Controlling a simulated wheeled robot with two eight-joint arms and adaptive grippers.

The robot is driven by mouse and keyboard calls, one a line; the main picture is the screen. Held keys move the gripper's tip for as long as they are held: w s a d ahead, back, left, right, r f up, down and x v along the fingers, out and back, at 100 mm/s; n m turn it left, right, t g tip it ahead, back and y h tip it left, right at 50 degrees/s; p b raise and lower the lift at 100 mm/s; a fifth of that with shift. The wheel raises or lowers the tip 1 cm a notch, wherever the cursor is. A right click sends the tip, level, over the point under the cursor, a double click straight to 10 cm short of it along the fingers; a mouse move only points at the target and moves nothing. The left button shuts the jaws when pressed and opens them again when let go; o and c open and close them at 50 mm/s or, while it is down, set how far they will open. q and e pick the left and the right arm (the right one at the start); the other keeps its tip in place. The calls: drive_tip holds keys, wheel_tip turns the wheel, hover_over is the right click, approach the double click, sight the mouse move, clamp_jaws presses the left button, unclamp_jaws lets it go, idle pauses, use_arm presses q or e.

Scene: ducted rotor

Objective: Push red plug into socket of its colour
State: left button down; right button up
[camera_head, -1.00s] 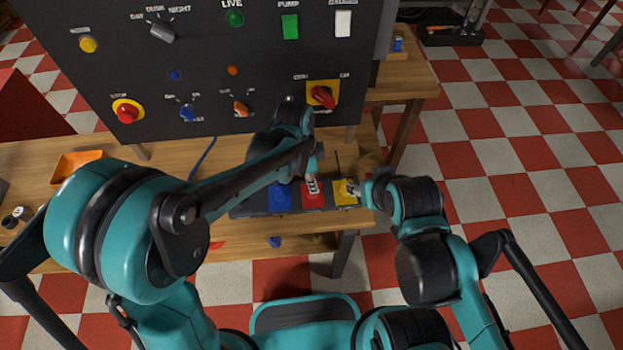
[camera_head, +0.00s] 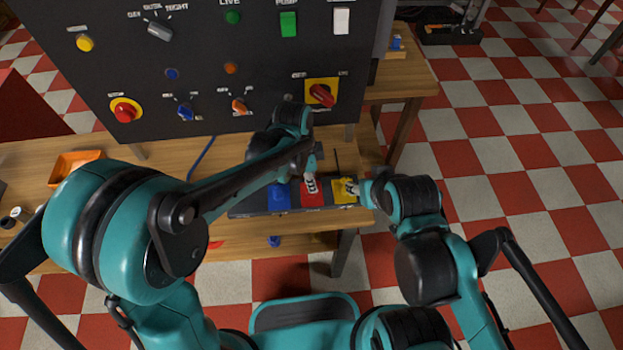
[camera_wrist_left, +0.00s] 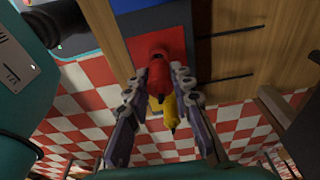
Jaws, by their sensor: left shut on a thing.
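The red plug (camera_wrist_left: 158,75) is in the left wrist view, between the two fingers of my left gripper (camera_wrist_left: 157,88), which is shut on it. It lines up with the red square (camera_wrist_left: 180,22) of the socket block; how deep it sits I cannot tell. In the head view my left gripper (camera_head: 311,182) is over the red square (camera_head: 313,198), and the plug is hidden there. A yellow plug (camera_wrist_left: 170,112) shows just beyond the red one. My right gripper (camera_head: 352,188) is by the yellow square (camera_head: 343,197); its fingers are unclear.
The socket block (camera_head: 250,206) lies near the front edge of the wooden table (camera_head: 235,160), with a blue square (camera_head: 279,197) left of the red one. A black control panel (camera_head: 200,70) stands behind. An orange tray (camera_head: 75,163) is at the left.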

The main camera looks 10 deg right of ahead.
use_arm(q)
drive_tip(key=shift+f+b, duration=0.95)
drive_tip(key=shift+f, duration=0.2)
drive_tip(key=c, duration=1.2)
unclamp_jaws()
drive_tip(key=r, duration=0.4)
drive_tip(key=a+r, duration=0.1)
drive_tip(key=r, duration=0.3)
drive_tip(key=a+r, duration=0.1)
drive_tip(key=r, duration=0.3)
